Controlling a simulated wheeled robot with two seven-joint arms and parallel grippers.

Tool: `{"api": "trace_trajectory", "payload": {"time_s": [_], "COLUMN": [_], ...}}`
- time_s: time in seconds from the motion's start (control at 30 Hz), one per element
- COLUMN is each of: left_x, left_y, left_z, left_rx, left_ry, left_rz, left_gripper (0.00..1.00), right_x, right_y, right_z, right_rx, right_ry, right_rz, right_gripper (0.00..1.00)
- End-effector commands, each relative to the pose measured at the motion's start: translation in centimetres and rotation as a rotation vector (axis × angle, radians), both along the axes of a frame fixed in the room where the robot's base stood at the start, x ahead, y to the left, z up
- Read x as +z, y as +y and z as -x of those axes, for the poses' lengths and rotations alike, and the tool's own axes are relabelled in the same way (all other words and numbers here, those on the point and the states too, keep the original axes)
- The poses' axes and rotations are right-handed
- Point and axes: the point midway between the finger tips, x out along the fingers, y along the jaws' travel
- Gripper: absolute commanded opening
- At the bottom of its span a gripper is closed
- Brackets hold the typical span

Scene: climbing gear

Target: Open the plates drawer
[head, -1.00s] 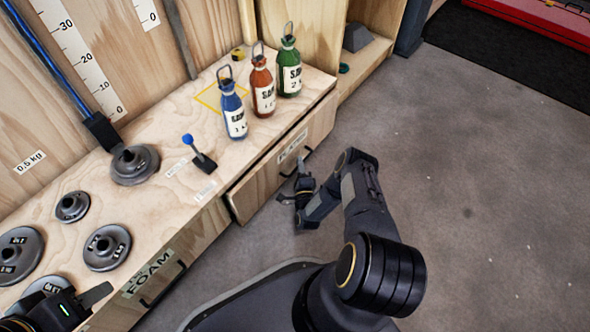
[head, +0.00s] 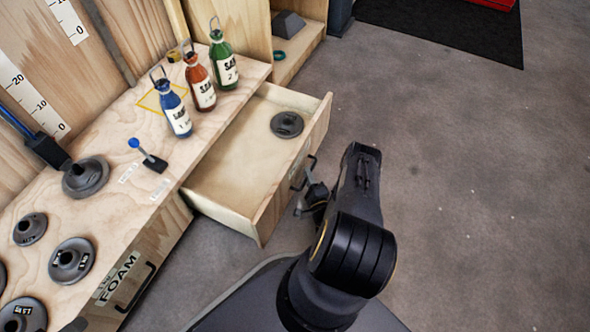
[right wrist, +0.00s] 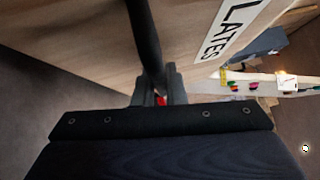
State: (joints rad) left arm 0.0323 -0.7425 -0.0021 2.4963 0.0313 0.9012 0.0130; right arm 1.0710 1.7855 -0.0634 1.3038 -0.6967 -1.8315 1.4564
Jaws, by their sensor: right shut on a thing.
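The plates drawer (head: 283,181) is pulled well out of the wooden bench in the head view. One dark grey round plate (head: 287,124) lies inside it toward the far end. My right gripper (head: 306,197) is at the drawer front and shut on the dark bar handle (head: 303,173). In the right wrist view the handle (right wrist: 144,40) runs down between the fingers (right wrist: 157,88), beside the drawer front with its label ending in "LATES" (right wrist: 232,27). My left gripper is out of the head view.
On the bench top stand blue (head: 173,108), red (head: 201,82) and green (head: 222,57) bottles, a small blue-knobbed lever (head: 147,155) and several grey plates. A closed FOAM drawer (head: 120,280) is at lower left. The floor at right is clear.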

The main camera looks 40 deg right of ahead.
Motion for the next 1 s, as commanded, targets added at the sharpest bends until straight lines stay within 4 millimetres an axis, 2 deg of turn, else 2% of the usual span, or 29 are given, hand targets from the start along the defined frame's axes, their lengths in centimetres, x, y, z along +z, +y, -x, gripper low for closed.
{"api": "trace_trajectory", "payload": {"time_s": [0.2, 0.63, 0.67, 0.8, 1.0], "left_x": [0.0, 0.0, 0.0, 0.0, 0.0], "left_y": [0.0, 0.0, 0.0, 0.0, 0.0], "left_z": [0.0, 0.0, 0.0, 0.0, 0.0], "left_rx": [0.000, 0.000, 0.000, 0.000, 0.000], "left_ry": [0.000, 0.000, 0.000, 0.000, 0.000], "left_rz": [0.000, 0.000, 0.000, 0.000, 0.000], "left_gripper": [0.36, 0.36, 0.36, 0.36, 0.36], "right_x": [-0.1, -0.1, -0.1, -0.1, 0.0], "right_y": [-0.4, -0.4, -0.4, -0.5, -0.6], "right_z": [1.5, 1.7, 1.7, 1.7, 1.7], "right_rx": [0.006, 0.008, 0.007, 0.006, 0.003], "right_ry": [0.003, 0.002, 0.002, 0.002, 0.001], "right_rz": [-0.002, -0.003, -0.003, -0.002, -0.001], "right_gripper": [0.00, 0.00, 0.15, 0.33, 0.33]}}
